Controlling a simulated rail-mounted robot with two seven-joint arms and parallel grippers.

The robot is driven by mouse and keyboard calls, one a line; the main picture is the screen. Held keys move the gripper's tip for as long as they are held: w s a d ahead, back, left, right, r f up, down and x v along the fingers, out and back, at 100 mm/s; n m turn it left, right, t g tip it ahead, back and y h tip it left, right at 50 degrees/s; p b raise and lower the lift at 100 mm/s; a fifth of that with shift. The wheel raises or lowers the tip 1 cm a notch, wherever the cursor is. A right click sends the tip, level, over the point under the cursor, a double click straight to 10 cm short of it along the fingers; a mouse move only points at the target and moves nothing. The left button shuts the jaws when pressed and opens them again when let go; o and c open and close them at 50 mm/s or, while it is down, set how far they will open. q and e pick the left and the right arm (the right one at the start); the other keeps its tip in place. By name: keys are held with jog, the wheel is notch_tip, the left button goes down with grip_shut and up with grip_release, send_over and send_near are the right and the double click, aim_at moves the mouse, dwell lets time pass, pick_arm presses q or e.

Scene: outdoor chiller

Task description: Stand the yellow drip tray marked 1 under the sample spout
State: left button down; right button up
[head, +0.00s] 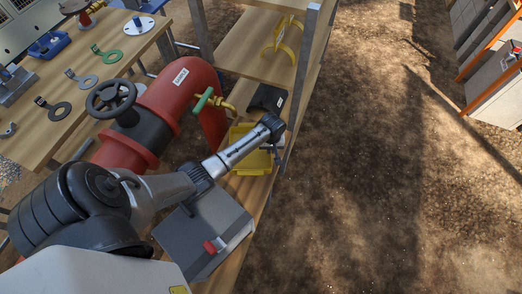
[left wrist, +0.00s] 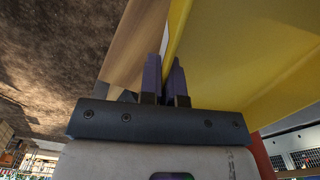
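The yellow drip tray (head: 250,166) is on the wooden bench beside the red pipe, partly hidden by my left gripper; no number can be read on it. The brass sample spout (head: 228,106), with a green handle, sticks out of the pipe just above the tray in the picture. My left gripper (head: 274,142) reaches over the tray's right side. In the left wrist view its fingers (left wrist: 165,80) are close together with the edge of the yellow tray wall (left wrist: 240,55) between them. Whether the tray is lifted cannot be told. My right gripper is not in view.
The red pipe (head: 176,88) carries a black handwheel (head: 112,98). A grey box (head: 203,228) with a red latch stands nearer. A black object (head: 267,97) lies behind the tray. A yellow bracket (head: 283,40) is on the shelf. Open dirt ground lies right.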

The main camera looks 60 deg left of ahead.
pick_arm(q)
jog(key=a+f, duration=0.1)
jog(key=a, duration=0.2)
jog(key=a+f+b, duration=0.1)
jog(key=shift+s+a+f, duration=0.25)
jog(key=shift+f, duration=0.1)
jog(key=shift+f+b, duration=0.8)
jog(key=shift+f, duration=1.2)
jog(key=shift+f, duration=0.15)
jog(key=c, duration=1.3)
grip_release()
notch_tip(320, 180, up, 11)
jog(key=p, duration=0.3)
jog(key=shift+p, duration=0.35)
jog(key=shift+r, duration=0.65)
